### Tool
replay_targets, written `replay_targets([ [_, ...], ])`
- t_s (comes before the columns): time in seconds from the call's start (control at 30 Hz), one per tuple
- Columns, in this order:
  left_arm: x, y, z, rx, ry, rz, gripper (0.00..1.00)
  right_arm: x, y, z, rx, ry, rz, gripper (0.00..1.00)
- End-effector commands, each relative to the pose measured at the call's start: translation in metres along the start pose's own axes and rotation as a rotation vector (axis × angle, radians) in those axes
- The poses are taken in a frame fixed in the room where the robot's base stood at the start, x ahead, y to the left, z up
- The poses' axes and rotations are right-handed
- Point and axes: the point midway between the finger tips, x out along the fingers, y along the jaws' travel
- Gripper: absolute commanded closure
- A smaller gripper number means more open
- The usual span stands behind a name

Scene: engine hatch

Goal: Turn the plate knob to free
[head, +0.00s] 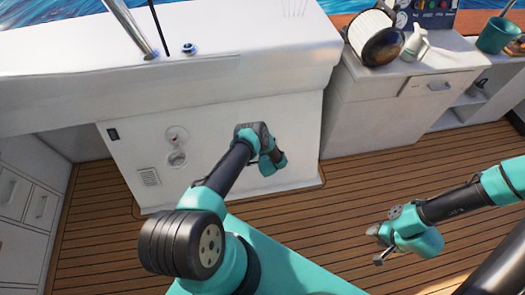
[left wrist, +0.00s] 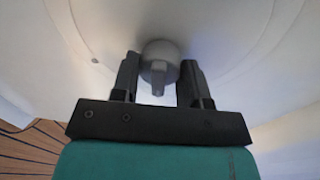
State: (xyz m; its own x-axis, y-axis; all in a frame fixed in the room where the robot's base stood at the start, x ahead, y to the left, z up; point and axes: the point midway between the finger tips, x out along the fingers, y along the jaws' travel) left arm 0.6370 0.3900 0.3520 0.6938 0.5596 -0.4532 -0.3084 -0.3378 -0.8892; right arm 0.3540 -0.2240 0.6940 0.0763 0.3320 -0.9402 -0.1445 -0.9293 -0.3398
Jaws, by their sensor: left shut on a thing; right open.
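The plate knob (left wrist: 158,72), a pale grey round knob with a flat grip bar, stands on a white rounded plate (left wrist: 215,35) in the left wrist view. The bar points down in that view. My left gripper (left wrist: 159,84) has a dark finger on each side of the knob and is shut on it. In the head view my left arm reaches to the white cabinet front (head: 225,175); its wrist hides the knob and plate there. My right gripper (head: 378,246) is open and empty, above the wooden deck at right.
The cabinet front also has a small round fitting (head: 173,136), a round recess (head: 177,158), a vent (head: 148,177) and a dark switch (head: 113,134). The wooden deck (head: 340,205) is clear between the arms. A counter with a spray bottle (head: 415,43) stands at back right.

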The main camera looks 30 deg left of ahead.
Motion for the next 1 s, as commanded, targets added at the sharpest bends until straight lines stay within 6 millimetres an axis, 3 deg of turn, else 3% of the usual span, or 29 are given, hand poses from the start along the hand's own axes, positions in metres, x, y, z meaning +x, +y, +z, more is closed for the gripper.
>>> replay_targets([
  [0.37, 0.0004, 0.0001, -0.0001, 0.198, -0.013, 0.005, 0.83, 0.0, 0.0, 0.0, 0.0, 0.0, 0.0, 0.57],
  [0.87, 0.0004, 0.0001, 0.0, 0.226, -0.014, 0.006, 0.83, 0.0, 0.0, 0.0, 0.0, 0.0, 0.0, 0.57],
  [0.9, 0.0004, 0.0001, -0.0001, 0.226, -0.014, 0.006, 0.58, 0.0, 0.0, 0.0, 0.0, 0.0, 0.0, 0.57],
  [1.0, 0.0003, 0.0001, -0.0001, 0.226, -0.014, 0.006, 0.48, 0.0, 0.0, 0.0, 0.0, 0.0, 0.0, 0.57],
])
